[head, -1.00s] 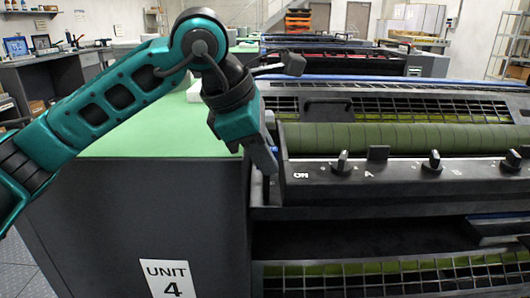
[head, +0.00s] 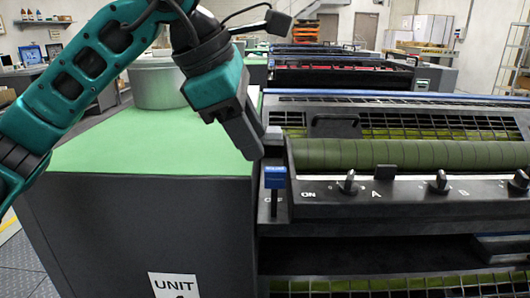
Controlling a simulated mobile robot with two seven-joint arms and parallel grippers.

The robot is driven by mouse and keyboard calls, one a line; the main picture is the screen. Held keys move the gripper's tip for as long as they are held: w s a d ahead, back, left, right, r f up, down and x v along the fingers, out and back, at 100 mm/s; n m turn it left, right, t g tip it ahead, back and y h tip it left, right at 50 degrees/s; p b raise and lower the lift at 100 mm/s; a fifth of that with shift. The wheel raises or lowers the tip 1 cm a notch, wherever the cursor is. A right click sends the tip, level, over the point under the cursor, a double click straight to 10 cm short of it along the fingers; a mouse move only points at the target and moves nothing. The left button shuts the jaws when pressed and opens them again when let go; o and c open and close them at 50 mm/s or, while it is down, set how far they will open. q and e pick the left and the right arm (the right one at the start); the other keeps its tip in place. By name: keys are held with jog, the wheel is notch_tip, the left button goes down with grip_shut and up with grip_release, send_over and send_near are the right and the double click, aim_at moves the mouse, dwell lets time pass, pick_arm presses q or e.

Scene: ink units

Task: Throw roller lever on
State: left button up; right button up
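The roller lever (head: 275,177) has a blue handle and sits on a dark plate at the left end of the ink unit's front panel (head: 410,187). Its handle shows near the top of the plate, with a slot and a partly covered "OFF" mark below it. An "ON" mark shows on the panel to the right. My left gripper (head: 252,148) points down and right, with its tip just above and left of the blue handle. A small gap seems to lie between them. I cannot tell how far apart its fingers are. My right gripper is out of view.
Several black knobs (head: 348,183) line the panel right of the lever. A green roller (head: 400,154) lies behind it under a wire guard. A green-topped cabinet (head: 150,145) stands left, with a grey round container (head: 158,85) at its back.

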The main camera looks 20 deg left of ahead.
pick_arm(q)
jog(key=v, duration=0.3)
jog(key=shift+s+a+r, duration=0.15)
jog(key=shift+r, duration=0.2)
